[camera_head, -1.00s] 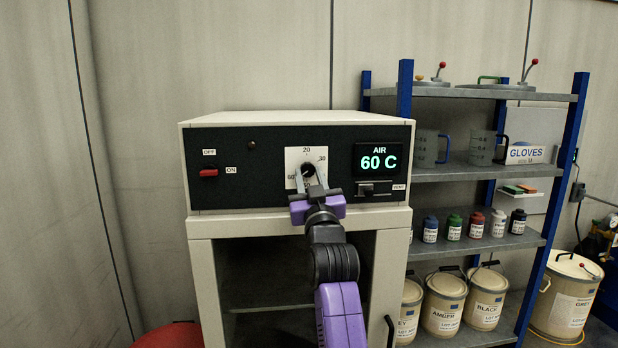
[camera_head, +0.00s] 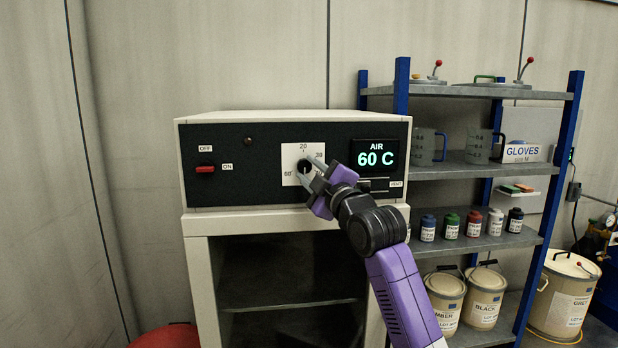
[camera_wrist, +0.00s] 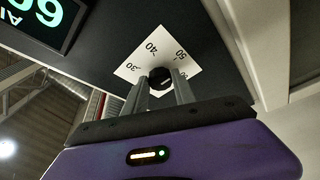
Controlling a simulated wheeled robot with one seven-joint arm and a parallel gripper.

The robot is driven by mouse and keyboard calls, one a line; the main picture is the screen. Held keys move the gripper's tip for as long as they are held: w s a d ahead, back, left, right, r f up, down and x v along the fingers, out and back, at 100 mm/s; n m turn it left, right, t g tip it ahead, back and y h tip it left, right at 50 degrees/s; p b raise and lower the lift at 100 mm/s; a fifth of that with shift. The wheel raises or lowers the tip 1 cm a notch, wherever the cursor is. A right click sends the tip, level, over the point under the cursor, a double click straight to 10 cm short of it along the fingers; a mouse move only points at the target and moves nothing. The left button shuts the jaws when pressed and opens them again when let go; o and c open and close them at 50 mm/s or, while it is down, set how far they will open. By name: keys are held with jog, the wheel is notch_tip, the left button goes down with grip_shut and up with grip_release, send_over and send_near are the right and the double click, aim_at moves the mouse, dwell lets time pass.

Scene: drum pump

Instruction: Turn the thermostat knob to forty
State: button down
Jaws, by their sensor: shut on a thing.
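The thermostat knob (camera_head: 304,166) is a small black round knob on a white dial plate (camera_head: 290,153) on the oven's black panel. In the wrist view the knob (camera_wrist: 161,78) sits between my two fingers, with 30, 40 and 50 printed on the plate (camera_wrist: 163,52). My gripper (camera_head: 308,172) is shut on the knob, coming in from the lower right. I cannot clearly tell which number the knob's mark points to. The green display (camera_head: 376,154) reads AIR 60 C.
A red switch (camera_head: 205,169) marked OFF and ON is left of the dial. A vent slider (camera_head: 378,185) lies under the display, close to my wrist. The oven chamber (camera_head: 285,265) below is open. A blue-post shelf (camera_head: 470,170) with bottles and buckets stands at right.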

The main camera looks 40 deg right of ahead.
jog(key=n, duration=0.2)
jog(key=n+g+y+b, duration=0.1)
jog(key=n, duration=0.1)
jog(key=n+g, duration=0.1)
jog(key=n, duration=0.1)
jog(key=shift+r, duration=0.25)
jog(key=n, duration=0.1)
jog(key=n+g, duration=0.1)
jog(key=n, duration=0.1)
jog(key=shift+r+n+g+y, duration=0.2)
jog(key=shift+n+g+y, duration=0.1)
jog(key=shift+y, duration=0.1)
jog(key=shift+n+g, duration=0.4)
jog(key=shift+n, duration=0.5)
jog(key=shift+a, duration=0.1)
jog(key=c, duration=1)
grip_release()
jog(key=shift+r, duration=0.1)
